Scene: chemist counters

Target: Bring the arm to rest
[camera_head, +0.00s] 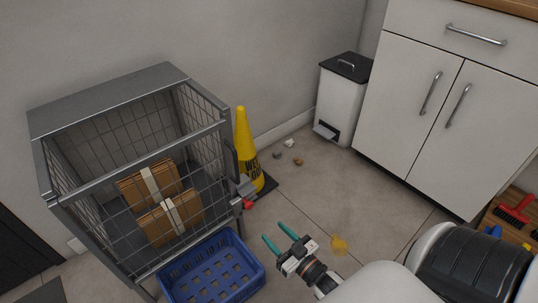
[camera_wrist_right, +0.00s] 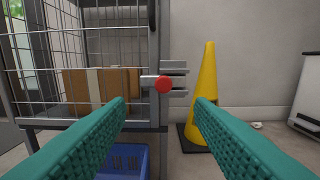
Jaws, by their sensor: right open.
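My right gripper (camera_head: 278,236) is open and empty, its two teal fingers apart in the head view. In the right wrist view its fingers (camera_wrist_right: 165,108) point at a metal latch with a red knob (camera_wrist_right: 163,85) on the cage's corner post, with a visible gap between the fingers. The latch also shows in the head view (camera_head: 246,187), beyond the fingertips. The grey wire cage (camera_head: 125,93) holds cardboard parcels (camera_head: 171,217) with pale bands. My left gripper is not in view.
A blue basket (camera_head: 212,270) sits below the cage. A yellow wet-floor cone (camera_head: 244,140) stands beside it. A white bin (camera_head: 341,101) and white cabinet (camera_head: 416,100) stand behind. A wooden crate (camera_head: 488,219) is at right.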

